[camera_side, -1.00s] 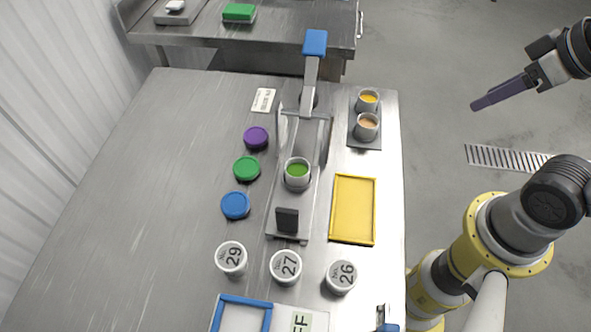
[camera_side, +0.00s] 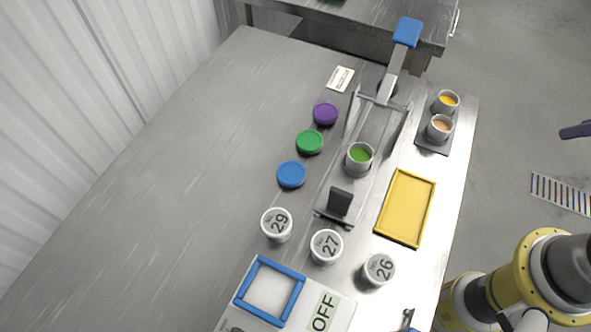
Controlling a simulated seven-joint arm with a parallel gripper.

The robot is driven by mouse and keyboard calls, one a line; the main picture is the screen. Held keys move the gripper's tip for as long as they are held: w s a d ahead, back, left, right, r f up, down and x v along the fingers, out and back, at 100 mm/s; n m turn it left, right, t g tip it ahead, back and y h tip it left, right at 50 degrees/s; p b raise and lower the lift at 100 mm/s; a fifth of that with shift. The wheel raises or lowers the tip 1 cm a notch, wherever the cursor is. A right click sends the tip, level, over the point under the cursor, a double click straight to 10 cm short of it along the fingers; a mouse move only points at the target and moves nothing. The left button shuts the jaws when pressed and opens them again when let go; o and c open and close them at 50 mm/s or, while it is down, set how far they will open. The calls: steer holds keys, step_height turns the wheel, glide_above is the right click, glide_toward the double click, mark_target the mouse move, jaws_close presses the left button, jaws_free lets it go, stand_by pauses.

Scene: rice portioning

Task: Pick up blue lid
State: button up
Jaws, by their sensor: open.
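The blue lid (camera_side: 291,174) lies flat on the steel table, nearest the camera in a short row of round lids. A green lid (camera_side: 310,142) and a purple lid (camera_side: 325,114) lie beyond it. My gripper (camera_side: 575,131) shows only partly at the right edge, as a dark finger shape over the floor. It is open, well away from the blue lid, and nothing shows in it. The rest of it is out of frame.
A lever press (camera_side: 389,85) holding a cup of green contents (camera_side: 359,156) stands right of the lids. White cups numbered 29 (camera_side: 277,224), 27 (camera_side: 326,246) and 26 (camera_side: 378,269) stand nearer. A yellow tray (camera_side: 406,207) lies right. The table's left side is clear.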

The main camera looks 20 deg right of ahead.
stand_by(0.4)
steer(key=o, duration=0.8)
